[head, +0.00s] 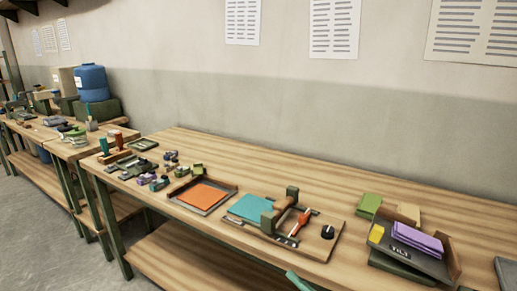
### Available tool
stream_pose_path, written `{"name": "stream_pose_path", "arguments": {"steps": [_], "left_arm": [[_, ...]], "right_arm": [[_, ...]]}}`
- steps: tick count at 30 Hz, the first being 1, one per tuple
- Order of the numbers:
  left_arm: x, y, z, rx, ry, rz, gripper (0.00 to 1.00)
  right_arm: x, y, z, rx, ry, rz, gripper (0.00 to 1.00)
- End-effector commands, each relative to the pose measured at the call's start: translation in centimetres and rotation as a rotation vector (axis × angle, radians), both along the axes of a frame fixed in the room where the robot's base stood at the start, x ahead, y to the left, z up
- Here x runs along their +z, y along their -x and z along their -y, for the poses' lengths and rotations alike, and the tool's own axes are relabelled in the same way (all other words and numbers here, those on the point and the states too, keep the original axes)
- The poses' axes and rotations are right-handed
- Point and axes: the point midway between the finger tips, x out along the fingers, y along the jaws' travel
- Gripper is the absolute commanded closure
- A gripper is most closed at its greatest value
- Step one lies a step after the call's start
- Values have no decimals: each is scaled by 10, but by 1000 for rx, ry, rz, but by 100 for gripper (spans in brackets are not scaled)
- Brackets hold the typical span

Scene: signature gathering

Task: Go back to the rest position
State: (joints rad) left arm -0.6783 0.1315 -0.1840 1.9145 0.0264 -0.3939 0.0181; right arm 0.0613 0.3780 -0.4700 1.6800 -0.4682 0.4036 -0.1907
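Neither of my grippers can be made out in the head view. A wooden workbench (330,163) stretches across the view from the left middle to the lower right. A small piece of a green thing (298,281) shows at the bottom edge, in front of the bench. I cannot tell what it belongs to.
On the bench are an orange sheet in a tray (203,194), a teal sheet (250,207), a wooden board with tools (318,246), and a dark holder with purple pads (415,250). Small coloured blocks (160,182) lie left. A blue container (92,83) stands farther back.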

Motion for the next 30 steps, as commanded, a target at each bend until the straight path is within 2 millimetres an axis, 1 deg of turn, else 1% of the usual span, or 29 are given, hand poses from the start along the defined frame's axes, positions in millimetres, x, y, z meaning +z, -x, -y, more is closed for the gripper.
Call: {"name": "stream_pose_path", "arguments": {"steps": [1, 2, 3, 5, 6, 8, 9, 10, 12, 15, 18, 21, 30], "left_arm": [[1, 0, 0, 0, 0, -1, 50], [1, 0, 0, 0, 0, -1, 50], [1, 0, 0, 0, 0, -1, 50], [2, 0, 0, 0, 0, -1, 50], [2, 0, 0, 0, 0, -1, 50], [2, 0, 0, 0, 0, -1, 50], [3, 0, 0, 0, 0, -1, 50], [3, 0, 0, 0, 0, -1, 50], [3, 0, 0, 0, 0, -1, 50], [3, 1, 0, 0, 0, -1, 50], [3, 1, 0, 0, 0, -2, 50], [3, 1, 0, 0, 0, -2, 50], [3, 1, 0, 0, 0, -2, 50]], "right_arm": [[-24, 7, 10, -70, -73, -138, 35], [-37, 10, 18, -113, -110, -216, 35], [-57, 16, 28, -169, -162, -321, 35], [-88, 30, 42, -254, -235, -482, 35], [-110, 42, 52, -310, -281, -590, 35], [-142, 65, 66, -393, -347, -750, 35], [-162, 82, 73, -446, -389, -853, 35], [-176, 96, 79, -483, -416, -926, 35], [-203, 127, 89, -561, -471, -1075, 35], [-229, 165, 98, -643, -528, -1231, 35], [-243, 188, 102, -692, -560, -1324, 35], [-249, 199, 103, -712, -572, -1364, 35], [-250, 200, 103, -714, -570, -1367, 35]]}}
